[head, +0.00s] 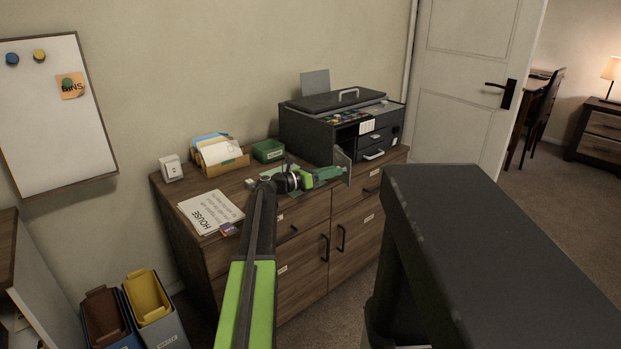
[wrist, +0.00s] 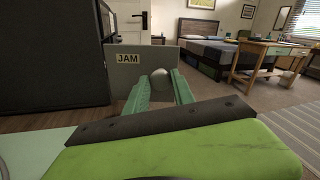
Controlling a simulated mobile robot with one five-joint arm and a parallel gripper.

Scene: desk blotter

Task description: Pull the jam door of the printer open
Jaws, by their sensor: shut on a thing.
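The black printer (head: 309,130) stands at the right end of the wooden cabinet. Its jam door (head: 343,159) is a grey panel standing out from the front left part of the printer, with a dark opening (head: 346,137) behind it. My gripper (head: 338,172), green-fingered, is at the door's outer side. In the wrist view my gripper (wrist: 160,88) is shut on the round knob (wrist: 160,76) of the door.
The printer's drawers (head: 373,154) lie right of the opening. A green box (head: 268,151), a file holder (head: 222,164) and a paper sheet (head: 211,211) are on the cabinet top (head: 178,197). A white door (head: 463,75) stands at the right. Open floor (wrist: 225,92) lies beyond the jam door.

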